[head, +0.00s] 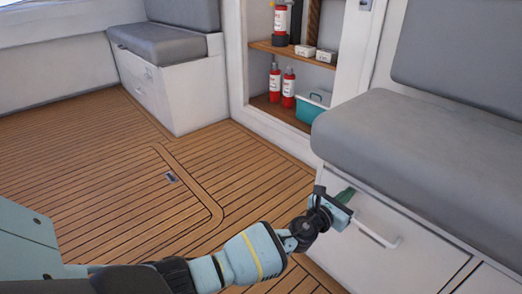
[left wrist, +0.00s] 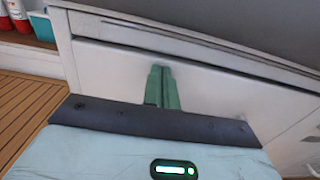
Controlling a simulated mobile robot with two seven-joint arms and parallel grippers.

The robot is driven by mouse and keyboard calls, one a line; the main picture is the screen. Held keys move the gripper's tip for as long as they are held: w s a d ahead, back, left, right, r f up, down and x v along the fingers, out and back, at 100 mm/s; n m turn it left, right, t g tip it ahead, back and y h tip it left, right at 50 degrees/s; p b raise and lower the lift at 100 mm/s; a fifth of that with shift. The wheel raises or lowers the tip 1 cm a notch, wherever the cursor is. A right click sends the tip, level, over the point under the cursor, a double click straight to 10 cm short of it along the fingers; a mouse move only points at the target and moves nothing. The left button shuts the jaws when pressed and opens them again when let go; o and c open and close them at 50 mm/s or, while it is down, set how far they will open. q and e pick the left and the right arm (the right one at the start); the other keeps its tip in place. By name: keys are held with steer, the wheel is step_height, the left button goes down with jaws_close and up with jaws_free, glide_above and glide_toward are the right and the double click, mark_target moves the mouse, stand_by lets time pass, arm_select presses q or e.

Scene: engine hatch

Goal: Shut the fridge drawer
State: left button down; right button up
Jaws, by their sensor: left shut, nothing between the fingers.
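The drawer (head: 418,248) is a white front panel under the grey bench seat at the right of the head view, with a pale bar handle (head: 380,234). In the left wrist view the drawer front (left wrist: 110,68) fills the middle, below the seat's edge. Whether it stands slightly out or flush is hard to tell. My left gripper (head: 345,195) is shut and empty, its green fingers together, at the panel's upper left, above and left of the handle. In the left wrist view the fingertips (left wrist: 162,68) point at the panel; contact cannot be told. My right gripper is out of view.
The grey bench cushion (head: 420,150) overhangs above the panel. Open shelves (head: 284,50) with red extinguishers (head: 288,85) and a teal box (head: 312,108) stand behind. Another white bench (head: 170,95) is at back left. The wooden floor (head: 90,160) is clear, with a flush hatch.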

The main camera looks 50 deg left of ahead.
arm_select(q)
steer(key=shift+w+a+r, duration=0.1)
steer(key=shift+w+r, duration=0.25)
steer(key=shift+w, duration=0.35)
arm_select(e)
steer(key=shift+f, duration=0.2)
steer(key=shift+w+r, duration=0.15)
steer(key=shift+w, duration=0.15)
